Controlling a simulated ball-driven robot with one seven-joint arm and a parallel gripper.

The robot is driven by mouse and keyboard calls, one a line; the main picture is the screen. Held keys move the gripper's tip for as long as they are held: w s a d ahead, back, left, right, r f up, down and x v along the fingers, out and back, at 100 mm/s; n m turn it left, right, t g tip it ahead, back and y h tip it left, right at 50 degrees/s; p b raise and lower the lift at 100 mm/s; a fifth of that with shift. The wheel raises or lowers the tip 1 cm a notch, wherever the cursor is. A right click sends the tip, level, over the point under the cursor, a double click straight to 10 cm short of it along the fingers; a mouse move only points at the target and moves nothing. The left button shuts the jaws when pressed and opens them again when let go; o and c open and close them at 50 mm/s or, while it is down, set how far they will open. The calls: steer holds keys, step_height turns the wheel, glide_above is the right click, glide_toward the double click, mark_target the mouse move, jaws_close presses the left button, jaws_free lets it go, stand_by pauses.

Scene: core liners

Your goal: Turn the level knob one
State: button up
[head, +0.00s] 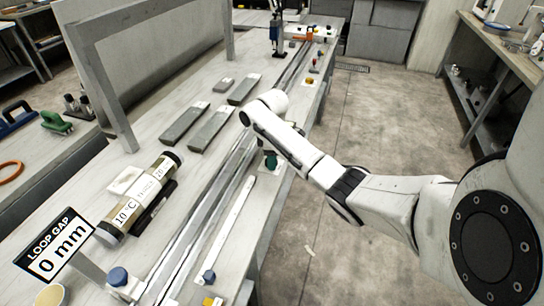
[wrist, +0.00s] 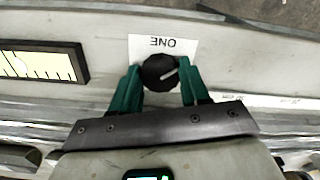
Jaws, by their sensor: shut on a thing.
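The level knob one (wrist: 157,72) is a round black knob with a white pointer line that slants up and to the right in the wrist view. A white label reading ONE (wrist: 165,44), upside down, lies right behind it. My gripper (wrist: 160,80) has its two green fingers on either side of the knob, shut on it. In the head view my gripper (head: 270,160) shows as a bit of green below my arm at the bench's right edge. The knob is hidden there.
A yellow-green scale with black ticks (wrist: 40,65) lies left of the knob. A long metal rail (head: 215,190) runs along the bench. Grey bars (head: 211,129), a 10 °C tube (head: 142,197) and a LOOP GAP 0 mm sign (head: 57,247) stand left of it. Open floor (head: 385,125) lies right.

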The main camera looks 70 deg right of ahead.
steer(key=shift+a+r+m+p, duration=0.1)
steer(key=shift+r+m+p, duration=0.15)
steer(key=shift+m+p, duration=0.75)
steer(key=shift+f+m+p, duration=0.2)
steer(key=shift+m+p, duration=0.4)
steer(key=shift+m, duration=0.6)
steer(key=o, duration=1.1)
steer(key=shift+c, duration=0.2)
step_height(320, 180, up, 11)
steer(key=shift+f, duration=0.15)
